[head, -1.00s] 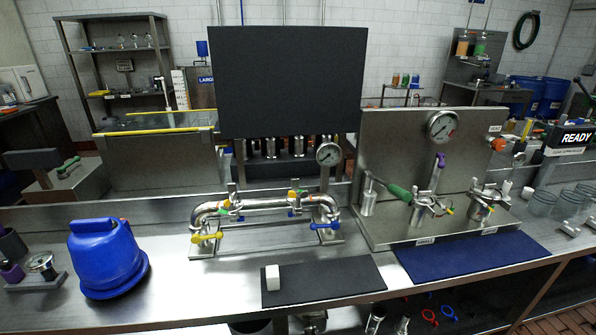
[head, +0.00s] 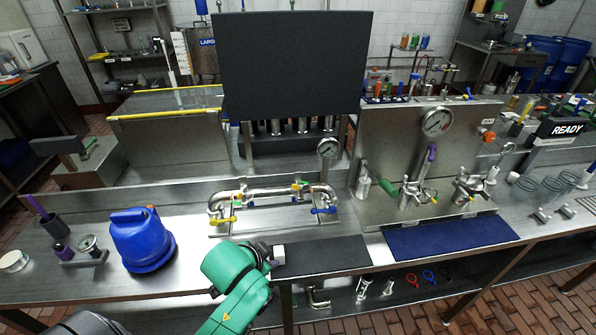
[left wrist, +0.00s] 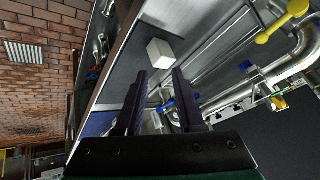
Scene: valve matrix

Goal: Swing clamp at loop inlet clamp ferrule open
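The steel pipe loop (head: 270,198) stands on a low frame at the middle of the bench. It has a yellow handle (head: 222,221) at the left and a blue handle (head: 324,211) at the right. Small clamp fittings (head: 245,195) sit along the pipe; I cannot tell which is the inlet clamp or whether it is closed. My left gripper (head: 272,255) is in front of the loop, low near the bench's front edge. In the left wrist view its two dark fingers (left wrist: 160,76) are apart with nothing held. My right gripper is not in view.
A white block (head: 279,254) lies on the black mat (head: 335,256) close to my left gripper; it also shows beyond the fingertips in the left wrist view (left wrist: 160,53). A blue jug (head: 140,240) stands left. A gauge panel (head: 375,150) and blue mat (head: 450,236) are right.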

